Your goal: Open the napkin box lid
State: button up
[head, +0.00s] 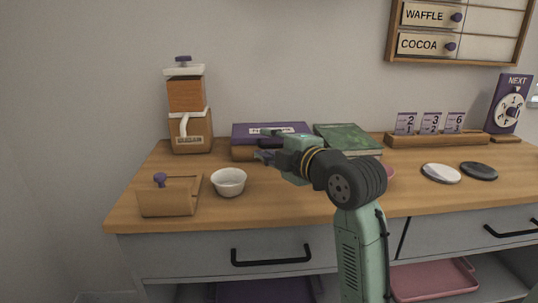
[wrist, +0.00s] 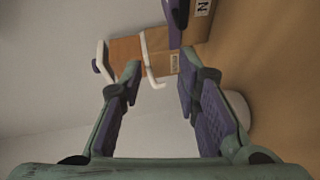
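The napkin box (head: 240,153) has a wooden body and a purple lid (head: 243,133), and stands at the back middle of the counter. The lid looks down on the box. My gripper (head: 265,146) is in front of the box, partly hiding its front and label. In the wrist view, the purple lid edge (wrist: 177,22) and the wooden front with a label marked N (wrist: 203,12) show at the top, beyond the right finger. My gripper (wrist: 160,80) is open, with nothing between its fingers. Whether a finger touches the lid I cannot tell.
A tall dispenser (head: 187,105) stands left of the box, a green book (head: 347,139) right. A white bowl (head: 229,182) and a wooden box with a purple knob (head: 168,197) are at front left. Lids or coasters (head: 440,173) lie at right.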

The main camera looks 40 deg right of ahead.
aim_at(277, 147)
jog(key=shift+g+h, duration=0.5)
jog(key=s+d, duration=0.1)
jog(key=s+d+f, duration=0.1)
jog(key=s, duration=0.1)
jog(key=s+d, duration=0.1)
jog(key=d, duration=0.1)
jog(key=shift+s+f, duration=0.15)
jog(key=shift+f, duration=0.25)
jog(key=shift+s+d+f, duration=0.1)
jog(key=shift+s+d, duration=0.05)
jog(key=shift+d, duration=0.1)
jog(key=p+x, duration=0.1)
jog(key=x, duration=0.9)
jog(key=shift+w+d+f+p, duration=0.1)
jog(key=shift+w+p, duration=0.15)
jog(key=shift+p, duration=0.15)
jog(key=shift+c, duration=0.5)
grip_shut()
